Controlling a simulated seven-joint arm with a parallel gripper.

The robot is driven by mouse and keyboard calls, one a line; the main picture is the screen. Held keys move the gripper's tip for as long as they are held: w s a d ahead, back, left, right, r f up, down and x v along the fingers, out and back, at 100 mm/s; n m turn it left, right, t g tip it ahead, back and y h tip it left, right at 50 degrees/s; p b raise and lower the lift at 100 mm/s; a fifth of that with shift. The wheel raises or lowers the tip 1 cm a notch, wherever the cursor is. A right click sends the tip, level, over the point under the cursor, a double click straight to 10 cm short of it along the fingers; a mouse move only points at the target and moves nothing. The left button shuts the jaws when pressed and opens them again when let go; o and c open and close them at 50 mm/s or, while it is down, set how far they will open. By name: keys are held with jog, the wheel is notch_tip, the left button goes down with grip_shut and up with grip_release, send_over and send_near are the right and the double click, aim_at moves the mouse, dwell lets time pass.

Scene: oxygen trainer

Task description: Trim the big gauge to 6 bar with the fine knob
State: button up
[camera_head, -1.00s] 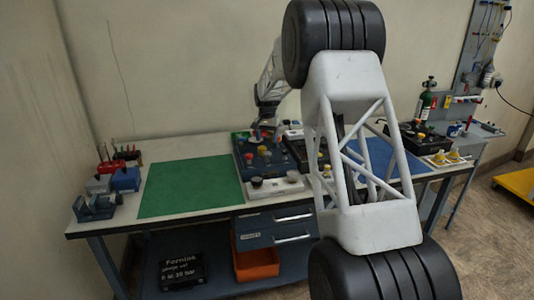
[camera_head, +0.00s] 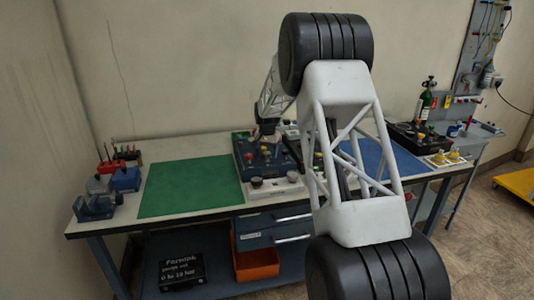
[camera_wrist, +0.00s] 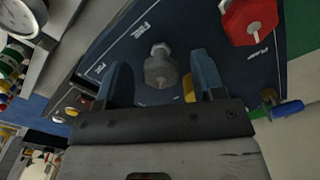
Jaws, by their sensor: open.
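My gripper (camera_wrist: 160,66) is open, its two blue fingers on either side of a grey faceted knob (camera_wrist: 159,70) on a dark blue panel (camera_wrist: 130,48). In the head view my gripper (camera_head: 266,138) is over the panel (camera_head: 243,158).
A tool with a blue handle (camera_wrist: 287,109) lies right of the panel. In the head view, a green mat (camera_head: 190,187) lies left of the panel, clear, and a blue mat (camera_head: 392,160) right, partly behind my arm.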

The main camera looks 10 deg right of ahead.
jog(key=shift+c, duration=0.2)
jog(key=c, duration=0.9)
jog(key=shift+n, duration=0.3)
jog(key=shift+d+n, duration=0.1)
jog(key=shift+n, duration=2.3)
jog(key=o, duration=0.9)
jog(key=shift+o, duration=0.2)
jog(key=shift+r, duration=0.15)
